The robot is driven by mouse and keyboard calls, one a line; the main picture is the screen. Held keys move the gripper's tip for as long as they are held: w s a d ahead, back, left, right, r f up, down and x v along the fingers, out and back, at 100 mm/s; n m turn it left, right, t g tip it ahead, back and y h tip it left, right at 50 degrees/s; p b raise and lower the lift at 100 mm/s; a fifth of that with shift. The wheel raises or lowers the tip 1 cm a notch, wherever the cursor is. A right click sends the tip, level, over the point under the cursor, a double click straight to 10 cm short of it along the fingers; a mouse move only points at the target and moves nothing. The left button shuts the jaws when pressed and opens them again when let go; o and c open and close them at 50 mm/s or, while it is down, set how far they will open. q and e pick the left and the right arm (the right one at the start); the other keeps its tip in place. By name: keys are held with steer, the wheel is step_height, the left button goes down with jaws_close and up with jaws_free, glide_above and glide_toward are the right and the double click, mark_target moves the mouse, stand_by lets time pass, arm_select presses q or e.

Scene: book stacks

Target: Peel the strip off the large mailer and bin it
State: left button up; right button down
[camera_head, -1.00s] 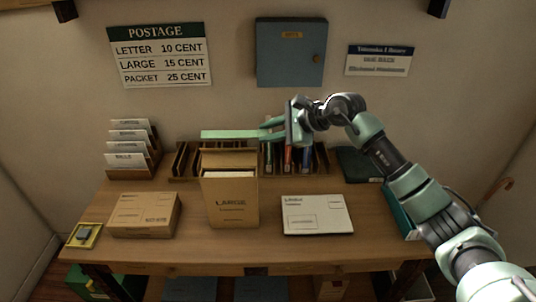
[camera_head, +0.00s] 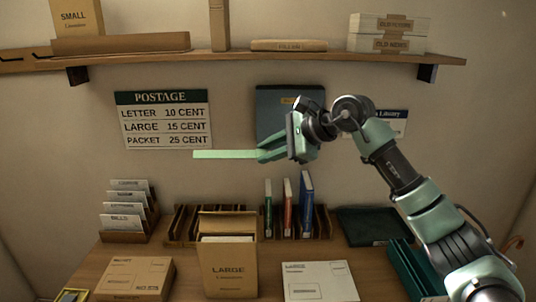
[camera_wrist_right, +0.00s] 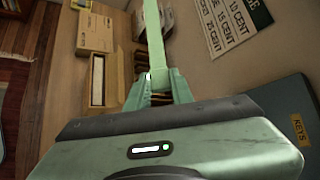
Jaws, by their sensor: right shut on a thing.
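My right gripper (camera_head: 262,154) is shut on a pale green strip (camera_head: 222,154), which sticks out to the left, in the air above the desk and in front of the wall. The right wrist view shows the strip (camera_wrist_right: 153,40) running out from between the fingertips (camera_wrist_right: 158,76). The large mailer (camera_head: 228,262) is a brown envelope marked LARGE, standing upright on the desk with its flap raised. It is below the gripper and apart from the strip. It also shows in the wrist view (camera_wrist_right: 98,65). No bin can be made out. My left gripper is out of view.
A book rack (camera_head: 185,226) with upright books stands behind the mailer. A letter sorter (camera_head: 125,210) is at left. A brown parcel (camera_head: 133,278) and a white mailer (camera_head: 318,280) flank the large mailer. A shelf (camera_head: 240,60) and a blue key cabinet (camera_head: 275,107) are on the wall.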

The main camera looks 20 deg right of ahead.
steer(key=shift+r+p, duration=1.4)
steer(key=shift+r, duration=0.8)
steer(key=shift+f, duration=0.15)
steer(key=s+f+m+t+h+b, duration=0.3)
steer(key=s+f+m+h, duration=0.4)
steer(key=s+f, duration=0.6)
steer(key=s+m+b, duration=0.1)
steer(key=s, duration=0.3)
steer(key=shift+a+h, duration=0.3)
steer(key=shift+a, duration=0.1)
